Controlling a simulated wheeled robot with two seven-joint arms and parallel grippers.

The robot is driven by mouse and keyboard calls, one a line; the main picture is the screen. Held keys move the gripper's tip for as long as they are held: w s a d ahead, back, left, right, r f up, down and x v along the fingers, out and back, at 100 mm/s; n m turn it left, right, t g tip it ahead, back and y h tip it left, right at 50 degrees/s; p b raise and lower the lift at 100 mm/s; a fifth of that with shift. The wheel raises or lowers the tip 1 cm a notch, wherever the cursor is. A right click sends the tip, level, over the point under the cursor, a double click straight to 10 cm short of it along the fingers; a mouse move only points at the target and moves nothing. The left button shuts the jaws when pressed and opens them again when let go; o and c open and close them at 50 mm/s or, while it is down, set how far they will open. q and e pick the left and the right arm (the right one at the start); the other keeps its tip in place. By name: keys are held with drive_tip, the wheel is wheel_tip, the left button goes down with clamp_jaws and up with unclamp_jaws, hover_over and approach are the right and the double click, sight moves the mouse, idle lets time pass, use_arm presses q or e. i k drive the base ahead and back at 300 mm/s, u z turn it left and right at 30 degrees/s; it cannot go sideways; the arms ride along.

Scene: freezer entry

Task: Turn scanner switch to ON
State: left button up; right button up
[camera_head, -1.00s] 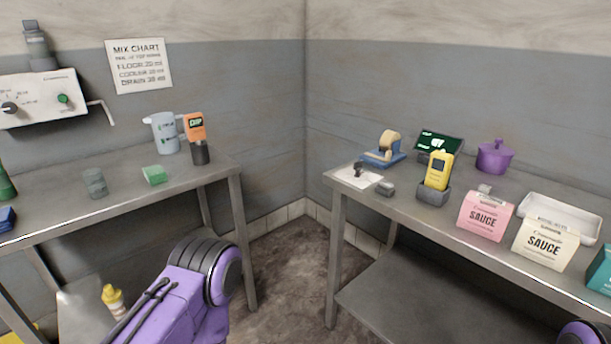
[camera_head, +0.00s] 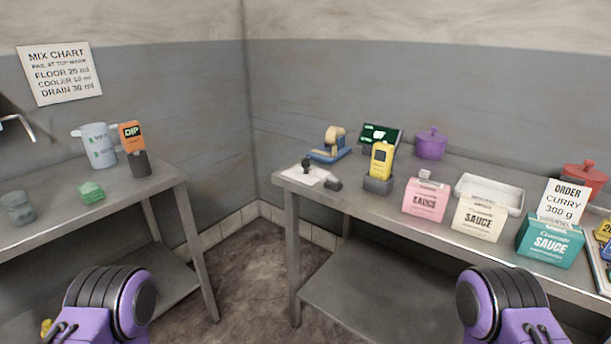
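A yellow handheld scanner (camera_head: 381,160) with a dark screen stands upright in a grey cradle (camera_head: 377,184) on the right steel table (camera_head: 340,199). Its switch is too small to make out. An orange device marked DIP (camera_head: 132,135) stands in a dark holder on the left table. Purple parts of my two arms show at the bottom left and bottom right. Neither gripper is in the picture.
Pink (camera_head: 425,199), cream (camera_head: 479,217) and teal (camera_head: 549,241) sauce boxes stand right of the scanner. A white tray (camera_head: 489,194), a tape dispenser (camera_head: 331,145), a purple pot (camera_head: 431,144) and a red pot (camera_head: 584,181) are also there. Open floor (camera_head: 245,280) lies between the tables.

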sight(304, 163)
drive_tip(key=k, duration=1.3)
drive_tip(key=u, duration=0.65)
drive_tip(key=i, duration=1.45)
drive_tip(key=z, duration=0.95)
drive_tip(key=i, duration=0.6)
drive_tip(key=z, duration=0.65)
